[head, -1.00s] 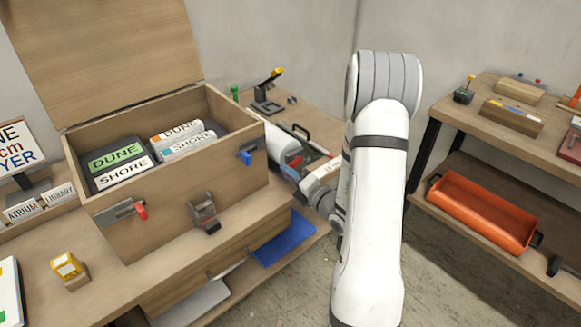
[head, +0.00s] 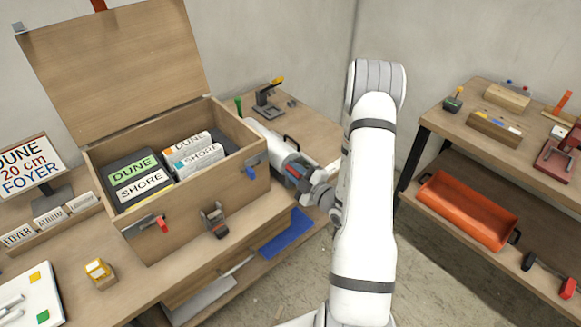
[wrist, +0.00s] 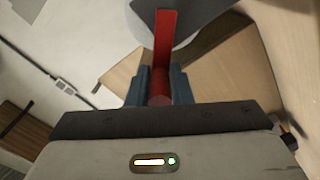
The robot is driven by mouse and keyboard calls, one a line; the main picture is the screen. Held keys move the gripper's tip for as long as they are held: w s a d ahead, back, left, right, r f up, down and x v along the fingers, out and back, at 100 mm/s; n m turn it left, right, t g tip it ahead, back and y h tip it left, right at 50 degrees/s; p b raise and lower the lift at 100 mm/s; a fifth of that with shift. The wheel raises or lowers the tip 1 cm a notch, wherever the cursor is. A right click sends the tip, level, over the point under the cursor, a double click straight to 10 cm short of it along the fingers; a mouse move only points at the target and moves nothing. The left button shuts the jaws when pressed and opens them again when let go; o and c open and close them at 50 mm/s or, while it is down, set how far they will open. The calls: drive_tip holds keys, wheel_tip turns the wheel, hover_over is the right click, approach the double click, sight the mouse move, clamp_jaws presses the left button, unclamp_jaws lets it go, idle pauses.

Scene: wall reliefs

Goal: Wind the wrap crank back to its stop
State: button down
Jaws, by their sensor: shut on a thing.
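The wrap crank is red; its arm (wrist: 166,38) and round handle (wrist: 159,88) show in the wrist view. My gripper (wrist: 160,82) is shut on the handle, one dark finger on each side. In the head view my gripper (head: 308,186) is at the near end of a white wrap roll (head: 265,142), right of the open wooden chest. A bit of the red crank (head: 293,171) shows there; the rest is hidden by my gripper. I cannot see the stop.
The open chest (head: 190,215) with labelled boxes stands close on the left. A black clamp-like tool (head: 268,100) stands behind the roll. A shelf bench with an orange tray (head: 468,208) is on the right, with open floor between.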

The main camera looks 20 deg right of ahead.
drive_tip(key=shift+w+d+r+m+p, duration=0.25)
drive_tip(key=shift+d+m+p, duration=0.35)
drive_tip(key=shift+m+p, duration=0.65)
drive_tip(key=shift+w+d+r+m+p, duration=0.2)
drive_tip(key=shift+d+m+p, duration=0.55)
drive_tip(key=shift+m, duration=0.95)
drive_tip(key=shift+w+d+r+m+p, duration=0.15)
drive_tip(key=shift+d+r+m+p, duration=0.25)
drive_tip(key=shift+m+p, duration=0.95)
drive_tip(key=shift+f, duration=0.15)
drive_tip(key=c, duration=1.4)
unclamp_jaws()
drive_tip(key=shift+d, duration=0.1)
drive_tip(key=shift+o, duration=0.4)
